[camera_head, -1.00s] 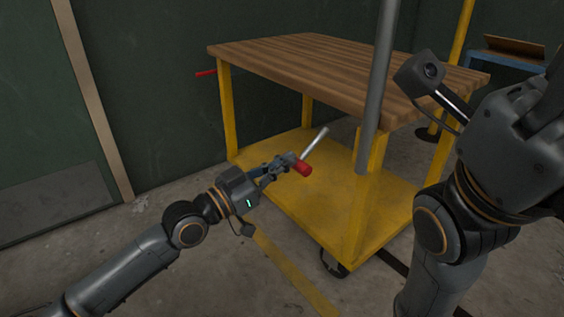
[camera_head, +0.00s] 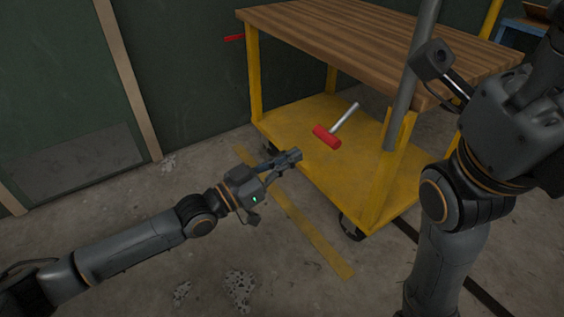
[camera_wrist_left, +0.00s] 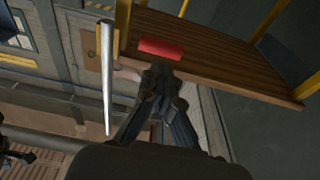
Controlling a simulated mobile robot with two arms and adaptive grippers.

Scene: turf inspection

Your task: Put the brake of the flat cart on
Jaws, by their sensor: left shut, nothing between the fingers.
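The flat cart has a wooden top (camera_head: 370,42), a yellow frame and a yellow lower deck (camera_head: 300,115). A brake lever with a red grip (camera_head: 327,137) and a silver rod (camera_head: 345,117) shows in front of the deck, tilted up to the right. My left gripper (camera_head: 294,156) is shut and empty, to the left of and slightly below the red grip, with a gap between them. In the left wrist view the red grip (camera_wrist_left: 161,49) appears just beyond the closed fingertips (camera_wrist_left: 160,78). My right arm is at the right; its fingers are not visible.
A cart wheel (camera_head: 352,228) stands on the concrete floor near a yellow floor stripe (camera_head: 310,235). A grey post (camera_head: 409,85) rises at the cart's near end. A red rod (camera_head: 234,38) sticks out at its far left. Green walls stand behind; floor at left is clear.

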